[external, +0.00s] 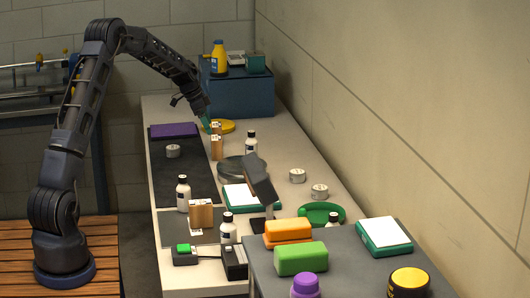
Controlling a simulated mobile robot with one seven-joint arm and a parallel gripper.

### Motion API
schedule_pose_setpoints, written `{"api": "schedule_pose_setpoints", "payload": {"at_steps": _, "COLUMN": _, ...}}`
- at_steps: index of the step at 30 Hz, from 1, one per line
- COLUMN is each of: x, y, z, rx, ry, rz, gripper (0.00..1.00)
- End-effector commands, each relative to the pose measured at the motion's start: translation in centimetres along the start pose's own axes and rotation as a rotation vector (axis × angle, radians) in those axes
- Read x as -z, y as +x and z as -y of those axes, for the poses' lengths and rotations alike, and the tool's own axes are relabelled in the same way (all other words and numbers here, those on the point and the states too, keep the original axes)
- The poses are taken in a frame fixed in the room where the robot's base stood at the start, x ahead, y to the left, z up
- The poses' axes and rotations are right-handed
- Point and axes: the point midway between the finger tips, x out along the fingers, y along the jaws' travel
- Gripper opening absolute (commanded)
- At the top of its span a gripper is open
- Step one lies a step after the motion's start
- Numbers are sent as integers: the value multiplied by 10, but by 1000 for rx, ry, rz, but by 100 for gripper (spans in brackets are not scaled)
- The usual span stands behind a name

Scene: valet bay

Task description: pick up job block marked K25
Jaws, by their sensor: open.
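A tan wooden block (217,148) with white labels stands upright at the far part of the bench, by the right edge of the dark mat. A second tan block (201,217) with a white label stands nearer, on a grey pad. The markings on both are too small to read, so I cannot tell which is K25. My gripper (207,122) is open and points down just above and left of the far block. I cannot tell whether its fingers touch or surround that block.
The white bench (160,226) bears a dark mat (180,182) with a purple pad (174,130), and several white bottles and round tins. A yellow dish (227,126) lies behind the far block. A dark screen (260,179) stands nearer. The wall bounds the right side.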

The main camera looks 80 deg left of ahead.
Motion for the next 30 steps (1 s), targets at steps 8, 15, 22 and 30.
{"api": "schedule_pose_setpoints", "payload": {"at_steps": 8, "x": 0, "y": 34, "z": -1, "rx": -3, "ry": 0, "rz": 1, "gripper": 89}}
{"api": "schedule_pose_setpoints", "payload": {"at_steps": 15, "x": 0, "y": 55, "z": -2, "rx": -1, "ry": 0, "rz": 1, "gripper": 89}}
{"api": "schedule_pose_setpoints", "payload": {"at_steps": 22, "x": 0, "y": 76, "z": -4, "rx": -2, "ry": -1, "rz": 2, "gripper": 89}}
{"api": "schedule_pose_setpoints", "payload": {"at_steps": 30, "x": 0, "y": 105, "z": -5, "rx": -1, "ry": 0, "rz": 1, "gripper": 89}}
